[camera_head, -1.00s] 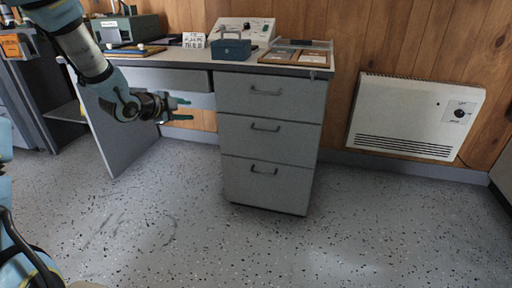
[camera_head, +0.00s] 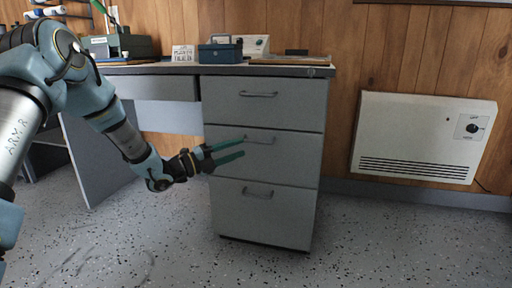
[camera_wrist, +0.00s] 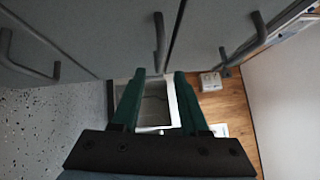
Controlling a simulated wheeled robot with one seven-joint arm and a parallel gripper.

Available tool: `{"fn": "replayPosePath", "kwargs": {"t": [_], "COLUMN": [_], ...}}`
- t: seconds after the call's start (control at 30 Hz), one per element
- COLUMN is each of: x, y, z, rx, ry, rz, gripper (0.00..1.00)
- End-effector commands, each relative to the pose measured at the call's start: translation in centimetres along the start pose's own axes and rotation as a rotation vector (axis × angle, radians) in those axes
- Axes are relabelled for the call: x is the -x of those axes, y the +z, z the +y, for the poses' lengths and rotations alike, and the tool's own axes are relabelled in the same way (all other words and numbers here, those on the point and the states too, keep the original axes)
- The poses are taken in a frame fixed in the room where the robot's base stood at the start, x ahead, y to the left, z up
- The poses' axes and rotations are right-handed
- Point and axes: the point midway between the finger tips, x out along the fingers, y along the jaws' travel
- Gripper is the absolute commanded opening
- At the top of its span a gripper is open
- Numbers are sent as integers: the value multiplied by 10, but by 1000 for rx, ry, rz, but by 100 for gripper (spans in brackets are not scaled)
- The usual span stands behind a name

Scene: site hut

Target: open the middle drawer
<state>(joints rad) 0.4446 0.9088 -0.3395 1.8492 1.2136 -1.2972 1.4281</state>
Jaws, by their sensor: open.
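The grey pedestal of the desk has three stacked drawers, all closed flush. The middle drawer (camera_head: 290,160) has a dark bar handle (camera_head: 262,141). In the wrist view, this handle (camera_wrist: 159,42) lies straight beyond the gap between my fingers. My gripper (camera_head: 244,147) is open and empty, with its green fingers pointing at the middle drawer's front, close to the handle. In the wrist view my gripper (camera_wrist: 160,73) shows both fingers apart, with no handle clearly between them. Whether a fingertip touches the drawer cannot be told.
The top drawer (camera_head: 300,101) and bottom drawer (camera_head: 290,215) have like handles. A blue cash box (camera_head: 220,54) and other items stand on the desk top. A white wall heater (camera_head: 424,137) hangs at right. The floor (camera_head: 370,240) before the pedestal and heater is clear.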

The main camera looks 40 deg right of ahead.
Motion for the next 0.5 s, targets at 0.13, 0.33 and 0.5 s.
{"fn": "replayPosePath", "kwargs": {"t": [0.13,0.33,0.5], "x": [-30,-60,-73], "y": [-1,0,0], "z": [3,2,1], "rx": [-1,-1,1], "ry": [-1,0,1], "rz": [2,0,-1], "gripper": [44,44,44]}}
